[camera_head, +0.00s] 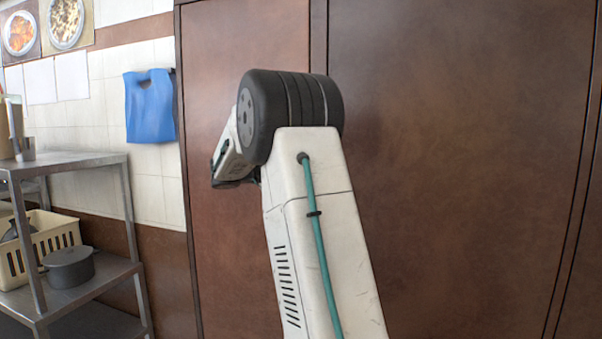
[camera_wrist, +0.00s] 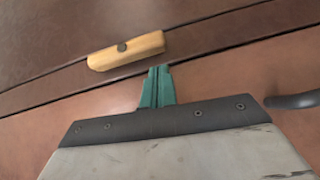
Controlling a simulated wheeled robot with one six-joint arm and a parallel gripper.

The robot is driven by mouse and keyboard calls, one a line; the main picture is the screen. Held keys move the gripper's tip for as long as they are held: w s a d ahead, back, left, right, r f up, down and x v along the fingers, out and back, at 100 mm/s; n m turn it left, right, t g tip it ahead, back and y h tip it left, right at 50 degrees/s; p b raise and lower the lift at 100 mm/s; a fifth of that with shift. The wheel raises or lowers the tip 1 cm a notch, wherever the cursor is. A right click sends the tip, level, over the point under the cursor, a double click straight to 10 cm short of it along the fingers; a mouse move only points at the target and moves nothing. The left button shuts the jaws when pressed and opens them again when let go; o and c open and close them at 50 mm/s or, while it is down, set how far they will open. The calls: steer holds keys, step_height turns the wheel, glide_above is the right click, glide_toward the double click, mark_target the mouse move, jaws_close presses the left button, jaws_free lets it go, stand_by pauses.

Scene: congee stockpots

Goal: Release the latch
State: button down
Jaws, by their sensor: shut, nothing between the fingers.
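A pale wooden turn latch (camera_wrist: 126,50) shows in the wrist view, fixed to the brown door by a dark round pivot near its middle. It lies nearly along the door seam, its left end at the seam's edge. My gripper (camera_wrist: 158,72) has green fingers that are shut together and empty. In the picture, the fingertips lie just below the latch's right end, with a small gap between; whether they touch the door is unclear. In the head view the latch and my fingers are hidden behind my arm.
A dark handle (camera_wrist: 295,100) sticks out at the right of the wrist view. Tall brown doors (camera_head: 460,150) fill most of the head view. A metal shelf (camera_head: 80,160) with a dark pot (camera_head: 70,268) and a cream crate (camera_head: 55,238) stands at left. A blue bag (camera_head: 150,108) hangs on the tiled wall.

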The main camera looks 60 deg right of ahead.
steer(key=w+v, duration=0.1)
steer(key=v, duration=1)
steer(key=shift+w+f, duration=0.25)
steer(key=shift+f, duration=0.15)
steer(key=s+a+f+n+t+y, duration=0.35)
steer(key=s+a+f+y, duration=0.25)
steer(key=s+a+f, duration=0.4)
steer(key=s+a+f+n+t+y, duration=0.1)
steer(key=s+a+f+t+y, duration=0.1)
steer(key=s+a, duration=0.4)
steer(key=s+a+f+n+t+y, duration=0.1)
steer(key=s+a+y, duration=0.3)
steer(key=a, duration=0.8)
steer(key=s+a+f+n+t+y, duration=0.1)
steer(key=s+a+f+t+y, duration=0.2)
steer(key=s+a, duration=0.6)
steer(key=shift+f, duration=0.25)
steer(key=shift+a+t, duration=0.1)
steer(key=shift+t, duration=0.15)
